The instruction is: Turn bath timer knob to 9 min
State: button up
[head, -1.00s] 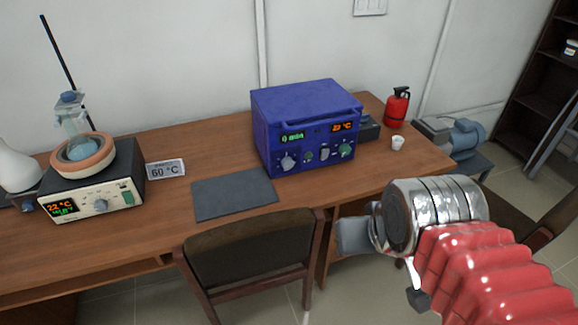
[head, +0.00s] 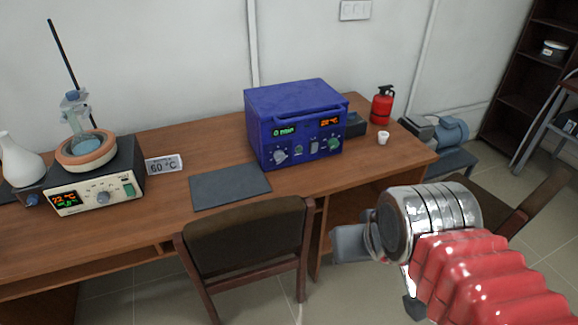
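A bath (head: 118,166) with a dark top and pale front stands at the left of the desk, holding a round clay-coloured dish under a flask. Its display (head: 65,199) reads about 22 °C in red, with unreadable green text below. My gripper (head: 348,243) is in front of the desk at right, apart from both devices. Its grey fingers are partly hidden behind my wrist; their opening is unclear.
A chair (head: 245,242) stands against the desk front. A dark mat (head: 230,187) and a "60 °C" sign (head: 164,165) lie between the devices. A small white cup (head: 383,138) and a red extinguisher (head: 382,105) are at the desk's right end.

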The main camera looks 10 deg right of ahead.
aim_at(279, 157)
jog(key=k, duration=1.05)
jog(key=z, duration=0.35)
jog(key=i, duration=1.4)
jog(key=u, duration=0.4)
jog(key=i, duration=0.9)
jog(key=u, duration=0.45)
